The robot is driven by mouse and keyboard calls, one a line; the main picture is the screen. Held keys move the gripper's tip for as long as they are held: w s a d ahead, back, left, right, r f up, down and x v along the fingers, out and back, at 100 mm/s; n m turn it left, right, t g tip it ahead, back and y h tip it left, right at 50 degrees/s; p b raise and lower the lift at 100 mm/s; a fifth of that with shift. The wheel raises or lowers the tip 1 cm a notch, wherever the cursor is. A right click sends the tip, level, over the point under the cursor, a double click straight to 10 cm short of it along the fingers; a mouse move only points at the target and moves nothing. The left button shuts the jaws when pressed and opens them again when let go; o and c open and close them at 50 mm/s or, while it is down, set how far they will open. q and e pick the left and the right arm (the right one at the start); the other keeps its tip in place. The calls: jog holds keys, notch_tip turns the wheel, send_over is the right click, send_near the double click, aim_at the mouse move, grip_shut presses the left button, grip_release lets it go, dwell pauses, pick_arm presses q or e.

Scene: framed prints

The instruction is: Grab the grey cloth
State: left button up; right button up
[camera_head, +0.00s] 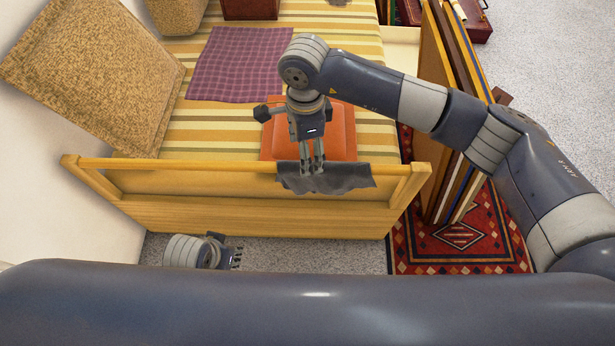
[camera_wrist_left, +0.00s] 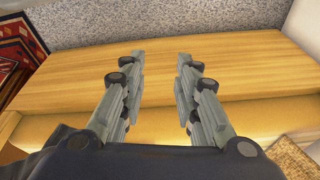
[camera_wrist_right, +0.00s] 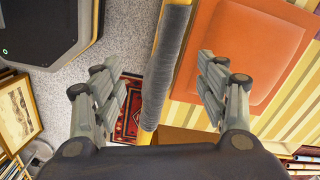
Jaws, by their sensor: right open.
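The grey cloth (camera_head: 335,180) hangs over the top rail of the wooden bed frame, beside an orange cushion. My right gripper (camera_head: 312,170) is above the rail at the cloth, pointing down. In the right wrist view the cloth (camera_wrist_right: 168,65) runs along the rail between the two spread fingers of the right gripper (camera_wrist_right: 165,95), with gaps on both sides. My left gripper (camera_head: 237,258) is low in front of the bed's end panel. In the left wrist view the left gripper (camera_wrist_left: 162,65) has its fingers apart, with only wood and floor between them.
The bed's end rail (camera_head: 190,164) crosses the view. The orange cushion (camera_head: 340,128) and a purple checked cloth (camera_head: 240,63) lie on the striped cover. A tan cushion (camera_head: 95,75) leans at left. Framed boards (camera_head: 455,110) stand upright at right, over a red patterned rug (camera_head: 460,250).

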pick_arm(q)
jog(key=w+b+v, duration=0.1)
jog(key=b+v, duration=0.1)
jog(key=v, duration=0.5)
pick_arm(e)
notch_tip(320, 180, down, 4)
jog(key=shift+f, duration=0.15)
notch_tip(320, 180, down, 2)
jog(key=shift+s+f+b, duration=0.1)
jog(key=shift+f+b, duration=0.15)
jog(key=shift+b, duration=0.55)
jog(key=shift+f+b, duration=0.8)
jog(key=shift+f, duration=0.05)
jog(key=shift+f+b, duration=0.35)
jog(key=shift+f, duration=0.05)
pick_arm(q)
jog(key=w+d+r+t+h, duration=0.1)
jog(key=w+d+r+t, duration=0.2)
jog(key=w+t, duration=0.3)
jog(key=shift+w+r, duration=0.2)
jog(key=shift+w, duration=1.5)
pick_arm(e)
jog(key=shift+f, duration=0.1)
pick_arm(q)
jog(key=shift+w, duration=0.1)
